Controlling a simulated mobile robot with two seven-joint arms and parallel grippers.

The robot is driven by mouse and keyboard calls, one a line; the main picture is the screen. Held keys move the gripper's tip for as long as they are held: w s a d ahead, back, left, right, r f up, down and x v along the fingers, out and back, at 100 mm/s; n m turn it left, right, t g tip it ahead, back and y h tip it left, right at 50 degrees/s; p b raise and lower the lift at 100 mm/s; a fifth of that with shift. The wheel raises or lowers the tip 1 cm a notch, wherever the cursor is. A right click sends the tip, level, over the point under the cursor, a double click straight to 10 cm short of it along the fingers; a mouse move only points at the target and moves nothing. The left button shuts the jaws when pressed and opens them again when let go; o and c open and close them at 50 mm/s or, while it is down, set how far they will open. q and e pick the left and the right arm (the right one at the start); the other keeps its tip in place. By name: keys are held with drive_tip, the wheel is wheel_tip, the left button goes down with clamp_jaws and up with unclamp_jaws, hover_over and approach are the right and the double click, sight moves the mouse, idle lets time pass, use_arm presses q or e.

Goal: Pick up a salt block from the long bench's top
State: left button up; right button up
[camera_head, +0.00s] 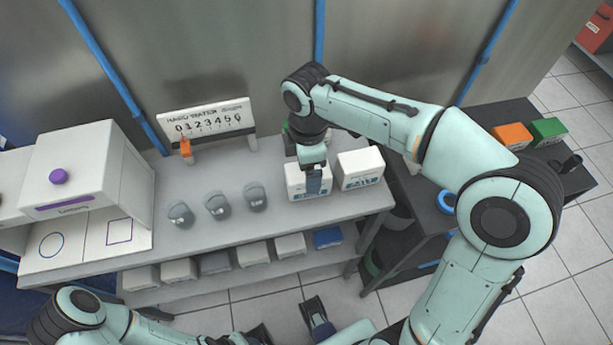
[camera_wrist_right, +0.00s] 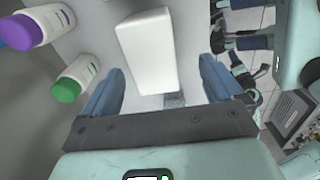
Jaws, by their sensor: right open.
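Two white salt blocks with blue labels stand side by side at the right end of the long bench's top (camera_head: 285,222): a left block (camera_head: 297,186) and a right block (camera_head: 360,181). My right gripper (camera_head: 316,176) is over the left block and hides part of it. In the right wrist view, one white block (camera_wrist_right: 147,45) lies between and beyond the open fingers (camera_wrist_right: 162,68), with gaps on both sides. I cannot tell how far below the fingertips it is. My left gripper (camera_head: 290,322) is low in front of the bench, fingers apart and empty.
A counter sign (camera_head: 207,120) and a white cabinet (camera_head: 85,170) are further left. Purple-capped (camera_wrist_right: 35,28) and green-capped (camera_wrist_right: 75,78) bottles stand close to the block. More boxes sit on the lower shelf (camera_head: 275,275).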

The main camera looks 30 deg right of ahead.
drive_tip(key=f, duration=0.2)
drive_tip(key=f+b, duration=0.1)
drive_tip(key=f, duration=0.5)
drive_tip(key=shift+w+d+f, duration=0.15)
drive_tip(key=shift+w+d, duration=0.1)
drive_tip(key=shift+w, duration=0.15)
clamp_jaws()
